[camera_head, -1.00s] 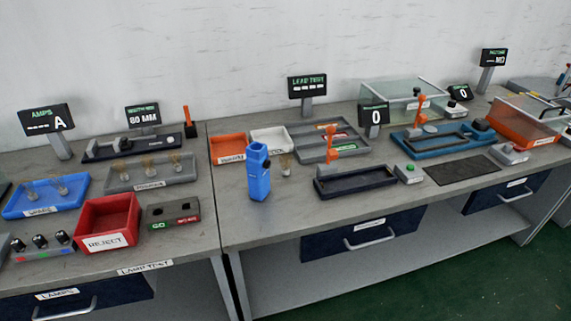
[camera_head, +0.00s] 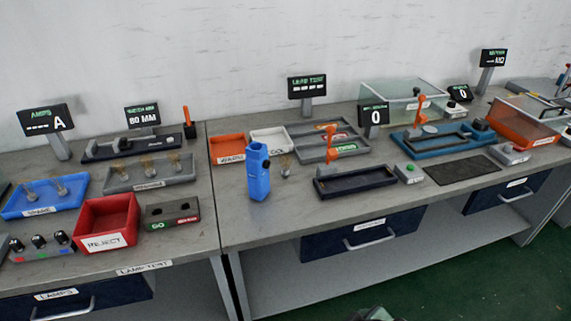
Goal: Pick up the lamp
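A small clear lamp (camera_head: 285,171) stands on the bench just right of an upright blue holder (camera_head: 259,180). Several lamps (camera_head: 147,166) with brownish tops stand in a grey tray (camera_head: 124,187) on the left bench. More lamps (camera_head: 61,188) stand in the blue tray marked spare (camera_head: 42,210) at far left. I cannot tell which lamp the task means. A dark shape at the bottom edge may be part of my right gripper (camera_head: 375,315); its fingers cannot be made out, and it is well below the lamps. My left gripper is not in view.
A red reject bin (camera_head: 104,241) and a dark box with green and red labels (camera_head: 171,224) sit at front left. Orange (camera_head: 227,157) and white (camera_head: 271,148) bins stand behind the blue holder. A dark fixture (camera_head: 352,188) lies to its right. The bench front below the holder is clear.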

